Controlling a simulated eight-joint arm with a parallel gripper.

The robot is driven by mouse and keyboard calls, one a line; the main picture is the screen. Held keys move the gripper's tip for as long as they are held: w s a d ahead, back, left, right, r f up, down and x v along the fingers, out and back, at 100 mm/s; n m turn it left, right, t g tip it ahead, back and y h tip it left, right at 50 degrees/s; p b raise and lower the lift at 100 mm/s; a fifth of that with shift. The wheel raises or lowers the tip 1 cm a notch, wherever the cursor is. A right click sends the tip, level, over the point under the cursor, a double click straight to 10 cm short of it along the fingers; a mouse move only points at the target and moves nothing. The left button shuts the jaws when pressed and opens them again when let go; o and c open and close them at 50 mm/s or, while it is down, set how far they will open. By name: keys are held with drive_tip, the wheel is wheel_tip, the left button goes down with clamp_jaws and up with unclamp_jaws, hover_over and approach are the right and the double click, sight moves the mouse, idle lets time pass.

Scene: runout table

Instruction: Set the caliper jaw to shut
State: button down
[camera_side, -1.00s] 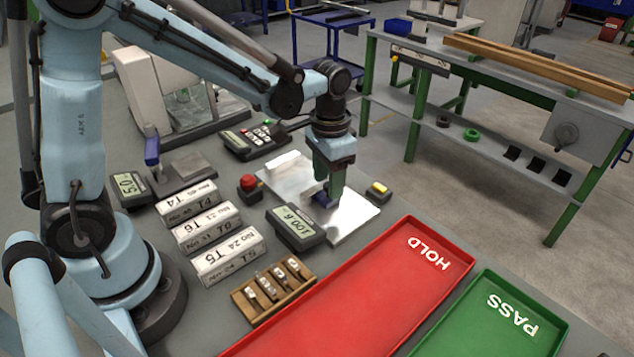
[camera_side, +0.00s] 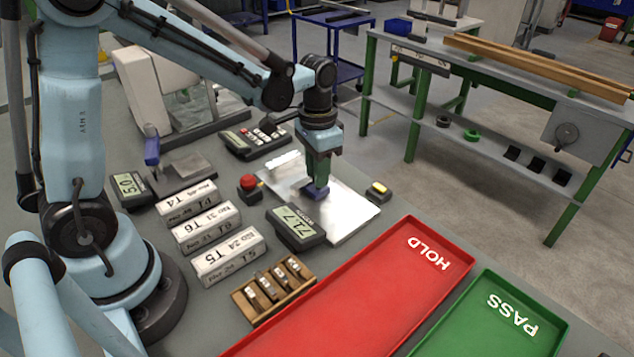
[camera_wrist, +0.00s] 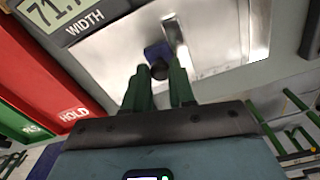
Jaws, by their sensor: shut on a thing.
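The caliper is a shiny metal plate (camera_side: 347,212) on the grey table, with a blue sliding jaw (camera_side: 310,193) on it. The jaw also shows in the wrist view (camera_wrist: 156,50), with a dark knob (camera_wrist: 160,70). My gripper (camera_side: 318,186) points down over the plate and is shut on the knob; its green fingers stand on either side of it in the wrist view (camera_wrist: 162,66). A pale raised bar (camera_side: 284,160) lies at the plate's far left end, with bare plate between it and the jaw. The width display (camera_side: 297,228) reads 71.7.
A red button (camera_side: 249,182) stands left of the plate and a yellow-topped button (camera_side: 378,189) right of it. White boxes (camera_side: 228,257), a wooden rack (camera_side: 258,312) of small parts, the red HOLD tray (camera_side: 345,320) and the green PASS tray (camera_side: 480,330) are nearer.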

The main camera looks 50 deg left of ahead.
drive_tip(key=a, duration=0.7)
drive_tip(key=shift+a, duration=0.25)
drive_tip(key=c, duration=0.9)
unclamp_jaws()
drive_tip(key=shift+c, duration=0.2)
drive_tip(key=shift+d, duration=0.1)
wheel_tip(320, 180, up, 12)
drive_tip(key=shift+r, duration=0.1)
drive_tip(key=s+d+f+n+t, duration=0.2)
drive_tip(key=s+d+f+t, duration=0.1)
drive_tip(key=s+d+t, duration=0.4)
drive_tip(key=shift+s+f+n, duration=0.3)
drive_tip(key=shift+s, duration=0.65)
